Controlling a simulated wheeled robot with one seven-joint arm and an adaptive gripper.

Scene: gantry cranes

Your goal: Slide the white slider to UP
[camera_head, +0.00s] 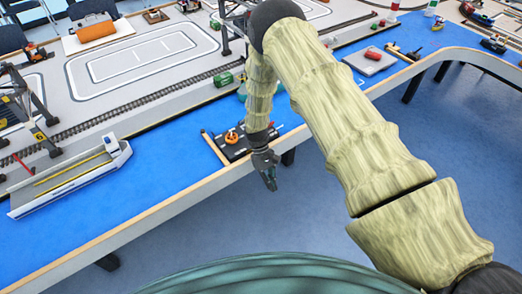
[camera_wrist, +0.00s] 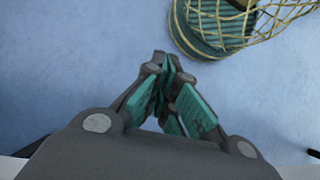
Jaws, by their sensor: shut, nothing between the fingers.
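My gripper (camera_head: 270,183) hangs pointing down at the front edge of the blue table, with its fingertips over the open floor. In the wrist view its teal-padded fingers (camera_wrist: 167,72) are closed together with nothing between them. A dark panel (camera_head: 238,153) with an orange knob (camera_head: 232,137) lies on the blue strip just behind and left of my gripper. My wrist covers part of the panel's right side. I cannot make out a white slider or any UP mark on it; the panel does not show in the wrist view.
A wooden strip (camera_head: 214,147) lies along the panel's left side. A white model ship (camera_head: 70,180) sits on the blue strip at left. Blue floor (camera_head: 220,220) is open before the table.

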